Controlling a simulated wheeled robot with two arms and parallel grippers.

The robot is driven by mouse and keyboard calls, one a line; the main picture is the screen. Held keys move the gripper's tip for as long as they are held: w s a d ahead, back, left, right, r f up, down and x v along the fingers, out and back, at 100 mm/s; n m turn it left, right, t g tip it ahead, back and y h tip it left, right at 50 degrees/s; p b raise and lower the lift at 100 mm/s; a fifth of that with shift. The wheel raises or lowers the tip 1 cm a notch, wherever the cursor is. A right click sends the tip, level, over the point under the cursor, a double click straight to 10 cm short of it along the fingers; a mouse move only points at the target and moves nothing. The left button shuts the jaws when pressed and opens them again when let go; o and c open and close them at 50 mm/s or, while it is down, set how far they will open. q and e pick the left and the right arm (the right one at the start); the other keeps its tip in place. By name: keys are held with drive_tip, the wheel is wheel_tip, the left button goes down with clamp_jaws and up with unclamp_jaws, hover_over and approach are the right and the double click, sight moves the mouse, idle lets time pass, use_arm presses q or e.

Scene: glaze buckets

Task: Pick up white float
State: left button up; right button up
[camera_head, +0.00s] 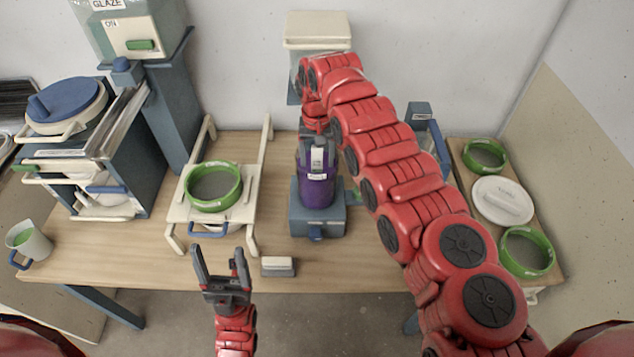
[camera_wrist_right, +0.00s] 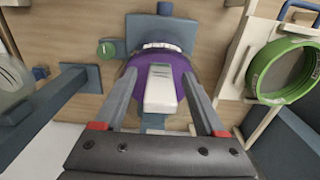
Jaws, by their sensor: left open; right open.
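A small white piece (camera_head: 318,158), which looks like the float, stands out from the purple bucket (camera_head: 317,187) on the blue stand. In the right wrist view the white piece (camera_wrist_right: 161,90) lies over the purple bucket (camera_wrist_right: 203,78). My right gripper (camera_wrist_right: 158,78) is open, its fingers on either side of the white piece with gaps showing; I cannot tell how far above it they are. My left gripper (camera_head: 219,258) is open and empty at the table's front edge.
A green sieve (camera_head: 213,187) sits on a white rack (camera_head: 176,212) to the left. A white-and-grey block (camera_head: 278,266) lies at the front edge. A tray at right holds green sieves (camera_head: 526,252) and a white round lid (camera_head: 502,200). A mug (camera_head: 30,243) stands far left.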

clamp_jaws()
idle(1.3)
